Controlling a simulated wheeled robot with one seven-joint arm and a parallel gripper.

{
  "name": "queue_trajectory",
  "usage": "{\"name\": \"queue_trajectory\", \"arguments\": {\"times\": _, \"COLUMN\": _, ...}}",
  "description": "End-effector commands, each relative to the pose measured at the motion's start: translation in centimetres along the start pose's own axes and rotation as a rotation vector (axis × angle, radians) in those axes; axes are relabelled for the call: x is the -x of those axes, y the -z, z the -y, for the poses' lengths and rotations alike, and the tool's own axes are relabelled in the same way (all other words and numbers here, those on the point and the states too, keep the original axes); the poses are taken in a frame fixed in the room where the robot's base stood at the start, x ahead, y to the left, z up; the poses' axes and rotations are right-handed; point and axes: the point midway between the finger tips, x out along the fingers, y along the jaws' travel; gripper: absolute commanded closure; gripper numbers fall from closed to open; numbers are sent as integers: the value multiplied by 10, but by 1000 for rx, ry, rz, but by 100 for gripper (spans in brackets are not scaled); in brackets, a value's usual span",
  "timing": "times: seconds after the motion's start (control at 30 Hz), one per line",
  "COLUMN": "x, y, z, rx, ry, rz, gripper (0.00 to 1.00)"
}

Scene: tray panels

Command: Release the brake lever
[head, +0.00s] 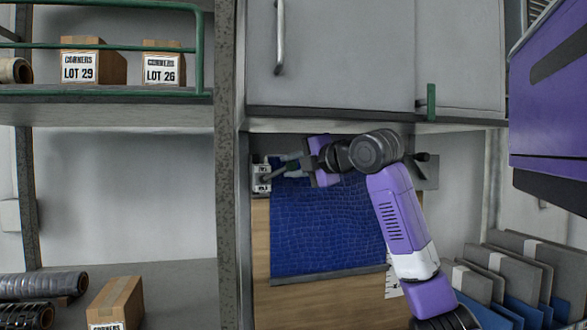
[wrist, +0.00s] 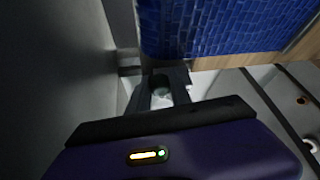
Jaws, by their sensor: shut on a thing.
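My gripper (head: 288,163) is at the left end of the roll of blue woven sheet, beside a pale end bracket (head: 262,178). A short dark lever (head: 274,173) runs from this bracket toward the fingers; I take it to be the brake lever. In the wrist view my gripper (wrist: 163,92) is shut on a small grey-green rounded piece (wrist: 161,88), likely the lever's end. The fingers and the dim light hide most of the lever, and I cannot tell its exact angle.
The blue sheet (head: 325,235) hangs below my gripper over a wooden panel (head: 330,291). Grey cabinets (head: 345,55) overhang the arm closely. A speckled post (head: 228,170) stands at left. Grey panels (head: 485,262) lean at lower right. Boxes (head: 92,62) sit on the left shelf.

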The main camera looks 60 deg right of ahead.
Motion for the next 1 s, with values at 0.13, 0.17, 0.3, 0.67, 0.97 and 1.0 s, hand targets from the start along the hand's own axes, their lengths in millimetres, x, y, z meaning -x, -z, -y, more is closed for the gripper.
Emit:
{"name": "queue_trajectory", "arguments": {"times": 0.13, "x": 0, "y": 2, "z": -5, "rx": 37, "ry": 15, "rz": 1, "gripper": 100}}
{"name": "queue_trajectory", "arguments": {"times": 0.17, "x": 0, "y": 2, "z": -6, "rx": 42, "ry": 17, "rz": 1, "gripper": 100}}
{"name": "queue_trajectory", "arguments": {"times": 0.3, "x": 0, "y": 3, "z": -6, "rx": 54, "ry": 24, "rz": 2, "gripper": 100}}
{"name": "queue_trajectory", "arguments": {"times": 0.67, "x": -1, "y": 3, "z": -6, "rx": 57, "ry": 25, "rz": 2, "gripper": 100}}
{"name": "queue_trajectory", "arguments": {"times": 0.97, "x": -1, "y": 2, "z": -5, "rx": 56, "ry": 26, "rz": 3, "gripper": 54}}
{"name": "queue_trajectory", "arguments": {"times": 1.0, "x": 0, "y": 2, "z": -5, "rx": 56, "ry": 26, "rz": 3, "gripper": 54}}
